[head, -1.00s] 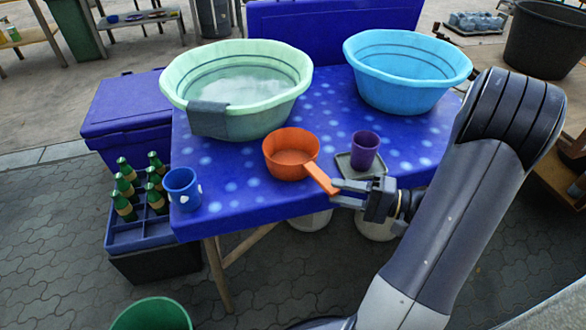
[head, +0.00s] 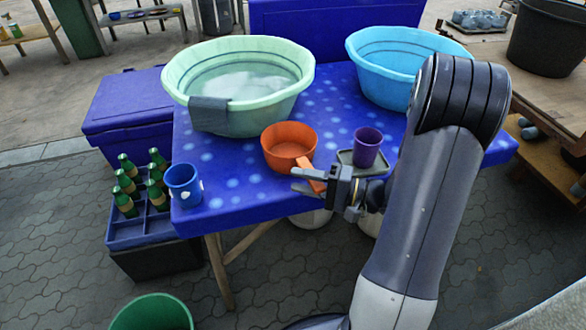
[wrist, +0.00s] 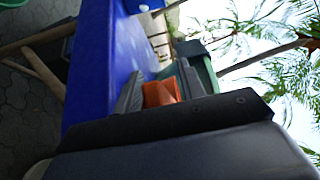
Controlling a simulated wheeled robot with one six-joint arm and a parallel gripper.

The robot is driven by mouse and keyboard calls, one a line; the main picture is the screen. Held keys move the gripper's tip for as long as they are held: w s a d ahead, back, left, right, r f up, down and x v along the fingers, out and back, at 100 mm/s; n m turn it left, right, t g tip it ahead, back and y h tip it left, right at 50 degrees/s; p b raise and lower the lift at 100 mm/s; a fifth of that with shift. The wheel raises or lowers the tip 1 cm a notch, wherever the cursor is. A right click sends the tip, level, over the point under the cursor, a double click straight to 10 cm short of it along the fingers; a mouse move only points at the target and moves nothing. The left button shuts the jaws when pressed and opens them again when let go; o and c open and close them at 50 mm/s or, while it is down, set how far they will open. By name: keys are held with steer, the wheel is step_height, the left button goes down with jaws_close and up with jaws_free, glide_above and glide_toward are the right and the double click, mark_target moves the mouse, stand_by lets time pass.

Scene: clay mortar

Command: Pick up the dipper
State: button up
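The dipper is an orange bowl (head: 288,147) with a straight handle (head: 312,180) that sticks out toward the table's front edge. It sits on the blue spotted table. My gripper (head: 293,179) is at the handle, its fingers apart on either side of it and reaching past it to the left. I cannot see whether either finger touches the handle. In the wrist view, the orange dipper (wrist: 161,93) shows between the two fingers; most of it is hidden.
A mint basin (head: 238,120) and a blue basin (head: 372,88) stand behind. A purple cup (head: 367,148) on a grey tray (head: 346,157) is close to my gripper. A blue mug (head: 184,187) stands at the left edge, beside a bottle crate (head: 148,229).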

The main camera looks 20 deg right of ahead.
steer(key=shift+c, duration=0.2)
jaws_close()
stand_by(0.5)
